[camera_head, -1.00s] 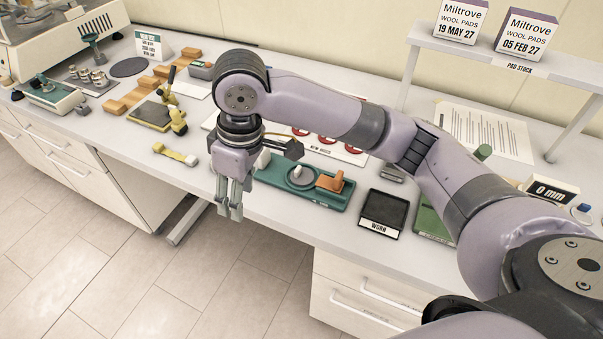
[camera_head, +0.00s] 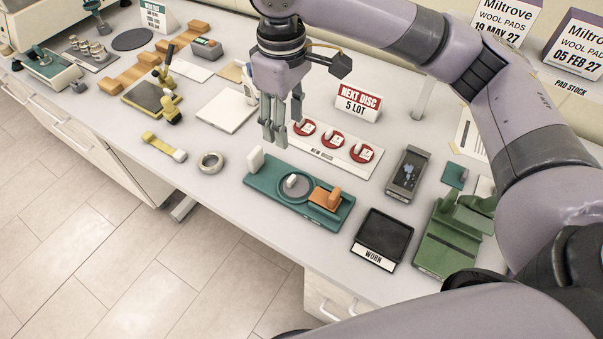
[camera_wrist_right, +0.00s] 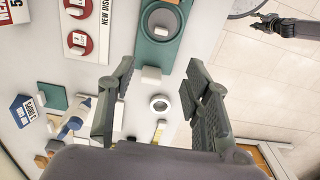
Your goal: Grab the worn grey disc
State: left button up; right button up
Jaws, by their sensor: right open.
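The grey disc (camera_head: 294,187), with a pale knob, sits in the round seat of the teal fixture (camera_head: 262,183) on the bench. In the wrist view the disc (camera_wrist_right: 158,24) is at the top, beyond the fingertips. My right gripper (camera_head: 281,132) is open and empty, above and behind the fixture in the head view, apart from the disc. Its two fingers (camera_wrist_right: 160,77) are spread in the wrist view. A dark gripper (camera_wrist_right: 262,22), apparently my left, shows small at the wrist view's upper right; its jaws are unclear.
An orange block (camera_head: 325,198) and a white peg (camera_head: 256,158) stand on the fixture. Red discs lie on a white plate (camera_head: 335,150) behind it. The black WORN tray (camera_head: 398,232) looks empty. A metal ring (camera_head: 210,162) lies left, near the bench's front edge.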

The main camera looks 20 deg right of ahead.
notch_tip(320, 180, down, 6)
jog(key=p, duration=0.1)
send_near(296, 184)
jog(key=shift+w+a+f, duration=0.4)
jog(key=shift+a+f, duration=0.05)
jog(key=shift+a, duration=0.2)
jog(key=shift+f, duration=0.4)
notch_tip(296, 184, down, 5)
jog(key=shift+d+r+p, duration=0.1)
jog(key=shift+d+p, duration=0.05)
jog(key=shift+p, duration=0.5)
pick_arm(q)
jog(key=shift+s+a+r, duration=0.25)
jog(key=shift+a+r, duration=0.1)
jog(key=shift+r, duration=0.25)
jog(key=shift+s+a+r, duration=0.25)
jog(key=shift+a+r, duration=0.1)
jog(key=shift+r, duration=0.25)
jog(key=shift+a, duration=0.1)
pick_arm(e)
jog(key=shift+c, duration=0.2)
pick_arm(q)
jog(key=shift+s, duration=0.15)
pick_arm(e)
jog(key=c, duration=0.8)
